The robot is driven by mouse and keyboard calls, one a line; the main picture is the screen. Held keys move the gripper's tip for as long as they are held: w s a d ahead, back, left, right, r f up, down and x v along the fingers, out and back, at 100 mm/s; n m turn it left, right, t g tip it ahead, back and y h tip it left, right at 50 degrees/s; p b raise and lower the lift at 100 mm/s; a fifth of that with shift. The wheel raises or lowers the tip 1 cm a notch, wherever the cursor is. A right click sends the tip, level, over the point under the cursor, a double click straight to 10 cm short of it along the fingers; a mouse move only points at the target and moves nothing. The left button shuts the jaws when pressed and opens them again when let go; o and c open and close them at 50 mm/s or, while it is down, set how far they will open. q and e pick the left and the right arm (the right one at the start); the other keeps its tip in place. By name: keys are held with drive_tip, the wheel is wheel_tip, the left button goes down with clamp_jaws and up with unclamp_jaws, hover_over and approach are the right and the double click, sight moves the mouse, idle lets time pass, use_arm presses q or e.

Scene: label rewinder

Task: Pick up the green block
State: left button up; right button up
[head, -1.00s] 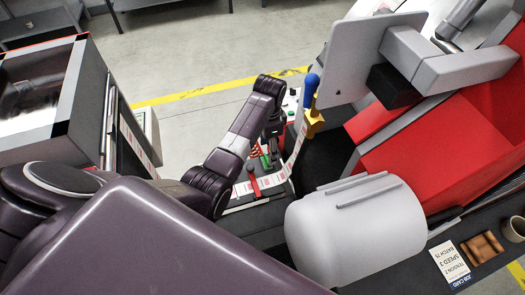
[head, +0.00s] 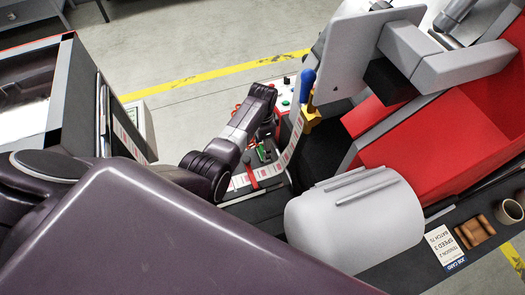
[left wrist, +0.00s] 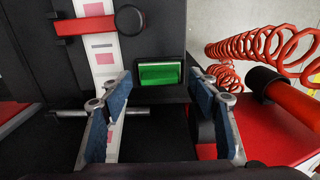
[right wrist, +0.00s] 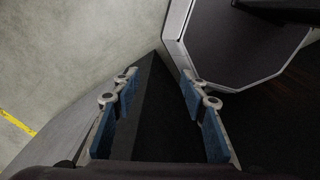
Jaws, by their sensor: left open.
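The green block (left wrist: 160,74) sits in a dark recess at the edge of a black panel, seen in the left wrist view. It shows as a small green patch in the head view (head: 262,153), partly hidden by my arm. My left gripper (left wrist: 159,92) is open and empty, with its blue-padded fingers either side of the block in the picture and apart from it. In the head view my left gripper (head: 268,132) is mostly hidden behind its wrist. My right gripper (right wrist: 159,88) is open and empty beside a dark surface.
A printed label strip (head: 292,152) runs past a red clamp bar (left wrist: 88,25), left of the block. A red coiled hose (left wrist: 262,45) lies to the right. A blue-handled yellow part (head: 308,88) and a large grey cylinder (head: 355,220) stand close by.

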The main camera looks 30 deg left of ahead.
sight(262, 149)
use_arm(q)
drive_tip(key=shift+f, duration=0.2)
drive_tip(key=shift+c, duration=0.3)
drive_tip(key=c, duration=1)
use_arm(e)
drive_tip(key=shift+w+a, duration=0.15)
drive_tip(key=shift+a, duration=0.25)
use_arm(q)
drive_tip(key=shift+r, duration=0.1)
use_arm(e)
drive_tip(key=shift+d, duration=0.15)
use_arm(q)
drive_tip(key=shift+r, duration=0.55)
wheel_tip(262, 149, up, 19)
drive_tip(key=shift+f+p, duration=0.1)
drive_tip(key=shift+p, duration=0.3)
use_arm(e)
drive_tip(key=shift+r, duration=0.4)
